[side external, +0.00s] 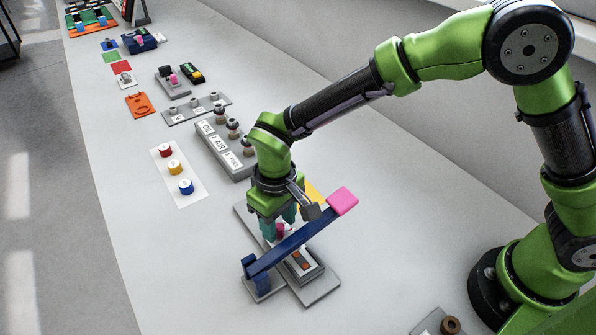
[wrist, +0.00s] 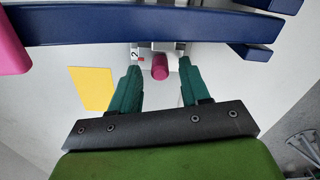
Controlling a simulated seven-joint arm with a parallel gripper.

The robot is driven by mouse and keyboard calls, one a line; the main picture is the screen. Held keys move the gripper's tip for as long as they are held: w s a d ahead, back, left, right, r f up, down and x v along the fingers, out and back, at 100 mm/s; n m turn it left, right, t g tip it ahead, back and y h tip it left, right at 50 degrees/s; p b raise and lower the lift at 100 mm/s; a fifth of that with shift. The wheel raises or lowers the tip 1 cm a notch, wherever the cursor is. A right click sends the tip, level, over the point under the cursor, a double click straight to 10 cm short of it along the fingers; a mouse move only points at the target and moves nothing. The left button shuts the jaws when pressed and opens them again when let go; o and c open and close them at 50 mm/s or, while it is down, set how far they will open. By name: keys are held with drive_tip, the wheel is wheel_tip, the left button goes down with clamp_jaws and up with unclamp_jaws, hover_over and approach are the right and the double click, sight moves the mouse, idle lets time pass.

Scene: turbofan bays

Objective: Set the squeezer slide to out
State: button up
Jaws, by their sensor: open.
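The squeezer has a long blue lever (side external: 290,245) with a pink pad (side external: 342,201), raised at a slant over a grey base (side external: 322,287). A magenta knob (side external: 280,231), which may be the slide's handle, sits beside the lever. In the wrist view the knob (wrist: 160,68) stands between my open fingertips, with a white label marked 2 (wrist: 135,55) to its left. My gripper (side external: 280,223) is low over the base, its fingers on either side of the knob with gaps showing. The slide's track is mostly hidden by the lever (wrist: 150,25).
The blue lever crosses close in front of my fingers. A yellow sheet (wrist: 90,88) lies beside the base. A grey labelled block (side external: 222,150) and a white card (side external: 178,174) with red, yellow and blue knobs stand behind. The bench left of the base is clear.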

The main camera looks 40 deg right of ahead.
clamp_jaws()
drive_tip(key=w, duration=1.1)
drive_tip(key=shift+w, duration=0.3)
unclamp_jaws()
wheel_tip(320, 180, up, 17)
idle(0.5)
